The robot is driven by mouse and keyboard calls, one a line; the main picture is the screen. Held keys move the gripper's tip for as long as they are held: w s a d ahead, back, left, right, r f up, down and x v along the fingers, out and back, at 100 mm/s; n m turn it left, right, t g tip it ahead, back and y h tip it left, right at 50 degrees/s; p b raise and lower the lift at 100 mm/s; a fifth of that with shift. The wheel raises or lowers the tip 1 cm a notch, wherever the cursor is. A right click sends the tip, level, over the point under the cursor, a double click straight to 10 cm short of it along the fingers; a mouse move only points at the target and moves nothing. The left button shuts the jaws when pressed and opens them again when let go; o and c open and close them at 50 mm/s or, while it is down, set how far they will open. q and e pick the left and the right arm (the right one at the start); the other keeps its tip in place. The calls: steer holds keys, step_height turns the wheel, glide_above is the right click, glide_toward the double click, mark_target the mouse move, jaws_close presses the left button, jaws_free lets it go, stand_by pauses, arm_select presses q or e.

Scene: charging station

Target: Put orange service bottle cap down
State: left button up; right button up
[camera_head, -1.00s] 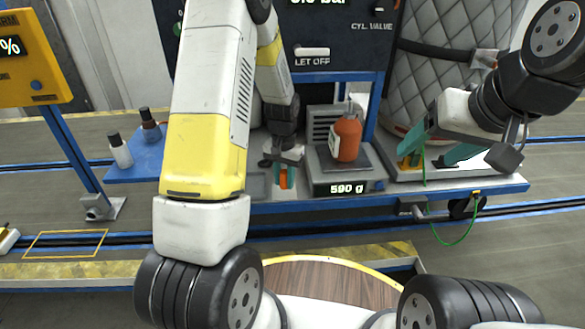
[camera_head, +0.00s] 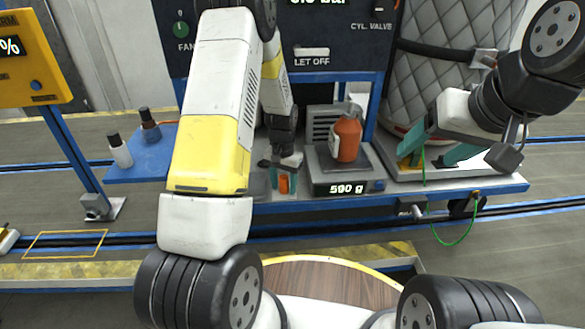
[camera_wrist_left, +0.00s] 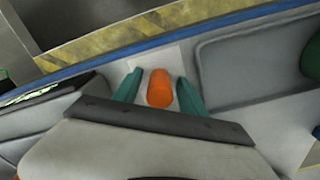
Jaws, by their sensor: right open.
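The orange service bottle cap (camera_head: 284,185) is at the front of the grey bench, left of the scale. It also shows in the left wrist view (camera_wrist_left: 159,88), over a pale patch of the bench top. My left gripper (camera_head: 284,181) is around the cap, with a teal finger on each side. In the left wrist view, narrow gaps show between the cap and both fingers (camera_wrist_left: 160,90), so the gripper is open. My right gripper (camera_head: 436,154) is open over the right part of the bench, far from the cap.
An orange bottle (camera_head: 346,139) stands on the scale (camera_head: 322,178), which reads 590 g, right of my left gripper. Two small bottles stand on a blue shelf (camera_head: 130,171) at left. A grey recessed tray (camera_wrist_left: 255,62) lies beside the cap. A green cable hangs at right.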

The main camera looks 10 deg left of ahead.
arm_select(q)
step_height(320, 180, up, 12)
steer(key=shift+r, duration=0.15)
step_height(320, 180, up, 7)
steer(key=t, duration=0.1)
glide_above(284, 177)
steer(key=s, duration=0.3)
steer(key=s+d+r+n+t+h, duration=0.1)
steer(key=s+r+t+h, duration=0.15)
steer(key=s+r, duration=0.9)
steer(key=s+d+r+n+t, duration=0.1)
steer(key=s+r+t, duration=0.1)
steer(key=s, duration=0.7)
steer(key=shift+s+r+t, duration=0.35)
steer(key=shift+s+r, duration=0.05)
steer(key=shift+r, duration=0.2)
